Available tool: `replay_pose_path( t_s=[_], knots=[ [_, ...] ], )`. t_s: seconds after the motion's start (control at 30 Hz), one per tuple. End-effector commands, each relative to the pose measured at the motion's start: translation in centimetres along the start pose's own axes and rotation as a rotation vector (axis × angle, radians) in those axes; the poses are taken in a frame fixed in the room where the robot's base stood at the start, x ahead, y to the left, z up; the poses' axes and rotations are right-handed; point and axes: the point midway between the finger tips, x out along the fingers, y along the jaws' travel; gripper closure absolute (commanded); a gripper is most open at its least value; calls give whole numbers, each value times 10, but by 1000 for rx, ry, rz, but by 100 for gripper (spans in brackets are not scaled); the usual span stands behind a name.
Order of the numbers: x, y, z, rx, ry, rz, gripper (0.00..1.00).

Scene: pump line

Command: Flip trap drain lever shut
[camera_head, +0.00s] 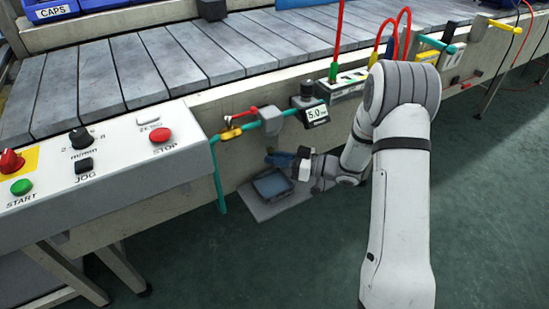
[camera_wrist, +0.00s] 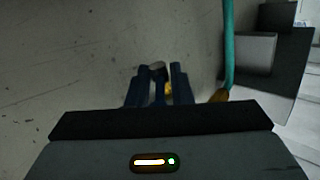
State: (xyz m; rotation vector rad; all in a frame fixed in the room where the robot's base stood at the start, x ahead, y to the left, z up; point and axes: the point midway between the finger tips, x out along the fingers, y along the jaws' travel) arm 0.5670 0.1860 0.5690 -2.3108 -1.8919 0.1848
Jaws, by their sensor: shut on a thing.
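My gripper (camera_head: 272,157) is low in front of the conveyor's side, under the teal pipe (camera_head: 262,124) and grey trap body (camera_head: 270,119). In the wrist view my gripper (camera_wrist: 160,70) has its two dark blue fingers close together. They are shut on a narrow dark blue piece, which looks like the trap drain lever (camera_wrist: 158,94). A grey round end (camera_wrist: 157,66) shows at the fingertips, and a bit of yellow shows beside the piece. The lever's pivot and exact angle are hidden by the fingers.
A grey drip tray (camera_head: 270,206) lies on the floor below my gripper. A yellow valve with a red handle (camera_head: 240,116) is at the upper left, and a gauge (camera_head: 316,114) reading 5.0 is at the upper right. The control panel (camera_head: 110,165) juts out at left.

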Motion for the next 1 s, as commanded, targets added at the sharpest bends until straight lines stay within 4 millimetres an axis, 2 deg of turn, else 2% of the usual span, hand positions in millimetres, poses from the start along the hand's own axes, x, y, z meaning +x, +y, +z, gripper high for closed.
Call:
replay_pose_path(
  t_s=[0.37, 1.0],
  knots=[
    [-3, -8, 2, 11, 29, 161, 100],
    [4, -18, 9, 4, 145, 744, 100]
  ],
)
